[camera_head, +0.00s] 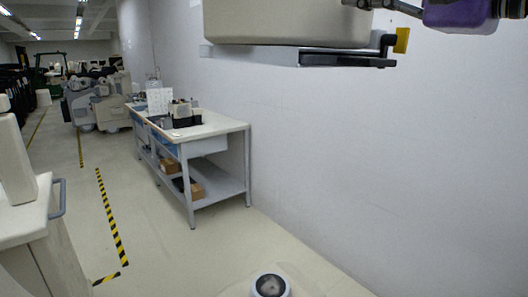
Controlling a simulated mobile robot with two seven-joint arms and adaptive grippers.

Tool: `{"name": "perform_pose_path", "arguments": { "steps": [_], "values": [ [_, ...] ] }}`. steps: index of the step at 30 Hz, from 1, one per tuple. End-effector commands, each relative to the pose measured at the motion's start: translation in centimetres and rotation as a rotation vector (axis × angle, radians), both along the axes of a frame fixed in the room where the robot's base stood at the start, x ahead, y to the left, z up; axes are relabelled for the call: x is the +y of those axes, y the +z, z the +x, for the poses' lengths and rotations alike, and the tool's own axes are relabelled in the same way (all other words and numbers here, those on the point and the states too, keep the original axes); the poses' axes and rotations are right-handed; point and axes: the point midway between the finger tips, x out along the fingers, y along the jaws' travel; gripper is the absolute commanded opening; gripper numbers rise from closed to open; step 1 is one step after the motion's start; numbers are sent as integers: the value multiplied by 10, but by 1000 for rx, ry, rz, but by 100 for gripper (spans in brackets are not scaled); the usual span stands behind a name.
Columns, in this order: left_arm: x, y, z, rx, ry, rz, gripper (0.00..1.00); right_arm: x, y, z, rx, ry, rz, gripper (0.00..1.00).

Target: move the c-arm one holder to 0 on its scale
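I cannot pick out the c-arm one holder or its scale for certain. At the top, a large beige body (285,22) is cut off by the frame edge. A flat dark plate (345,59) sits under its right side, with a small yellow piece (402,40) at its right end. A purple block (458,13) hangs at the top right beside a dark bar. No scale marks or numbers can be read. Neither of my grippers is in view.
A white wall (400,160) fills the right side. A workbench (215,127) with a lower shelf stands along it, holding small equipment. A beige cart (28,215) with a grey handle stands at the left edge. The floor between, with black-yellow tape (112,217), is clear.

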Motion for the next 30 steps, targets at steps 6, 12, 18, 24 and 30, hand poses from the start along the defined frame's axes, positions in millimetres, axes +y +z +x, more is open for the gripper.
{"name": "perform_pose_path", "arguments": {
  "steps": [6, 12, 18, 24, 30],
  "values": [
    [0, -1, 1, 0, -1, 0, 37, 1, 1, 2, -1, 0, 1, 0],
    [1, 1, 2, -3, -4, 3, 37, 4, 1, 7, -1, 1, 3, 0],
    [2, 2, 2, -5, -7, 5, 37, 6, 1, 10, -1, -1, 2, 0],
    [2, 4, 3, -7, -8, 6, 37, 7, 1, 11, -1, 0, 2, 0],
    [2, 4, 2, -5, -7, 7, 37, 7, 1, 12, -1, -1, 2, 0]
  ]
}}
